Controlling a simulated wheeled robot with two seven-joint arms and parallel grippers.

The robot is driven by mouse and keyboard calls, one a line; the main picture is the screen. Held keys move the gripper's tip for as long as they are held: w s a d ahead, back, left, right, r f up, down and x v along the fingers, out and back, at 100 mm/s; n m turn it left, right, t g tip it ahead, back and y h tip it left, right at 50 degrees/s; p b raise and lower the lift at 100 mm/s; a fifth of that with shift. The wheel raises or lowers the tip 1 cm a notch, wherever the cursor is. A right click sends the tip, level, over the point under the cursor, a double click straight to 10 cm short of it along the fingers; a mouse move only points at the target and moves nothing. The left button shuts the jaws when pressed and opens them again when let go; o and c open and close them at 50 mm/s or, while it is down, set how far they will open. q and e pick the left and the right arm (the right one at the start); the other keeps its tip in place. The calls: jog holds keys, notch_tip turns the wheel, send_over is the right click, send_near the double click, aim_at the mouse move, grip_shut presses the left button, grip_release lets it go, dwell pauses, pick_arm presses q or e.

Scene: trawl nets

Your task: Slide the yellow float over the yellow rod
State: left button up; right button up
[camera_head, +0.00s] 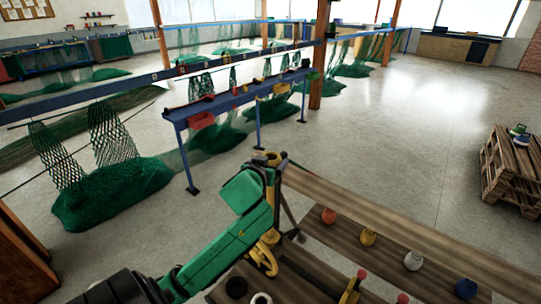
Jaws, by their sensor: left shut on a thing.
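My left gripper (270,238) hangs at the end of my green left arm, above the near wooden bench top. It is shut on a rounded yellow piece with a dark opening (263,261), which looks like the yellow float; its outline blends with the gripper. A yellow upright with a red tip (349,292), seemingly the yellow rod, stands to the right at the lower edge, apart from the held piece. Its foot is cut off by the frame. Another yellow bulb-shaped piece (368,237) stands on the bench. My right gripper is not in view.
Orange (328,215), white (413,261) and blue (466,288) pieces line the bench. A dark ring (236,287) and a white ring (261,299) lie near the lower edge. A red tip (402,299) shows nearby. A blue rack (235,100) stands beyond.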

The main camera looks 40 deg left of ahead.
pick_arm(q)
jog(key=shift+f+b, duration=0.35)
jog(key=shift+f, duration=0.3)
jog(key=shift+s+f+b, duration=0.15)
jog(key=shift+f+b, duration=0.65)
jog(key=shift+f, duration=0.15)
jog(key=shift+f+b, duration=1.05)
jog(key=shift+f, duration=0.55)
jog(key=o, duration=1.1)
jog(key=shift+o, duration=0.2)
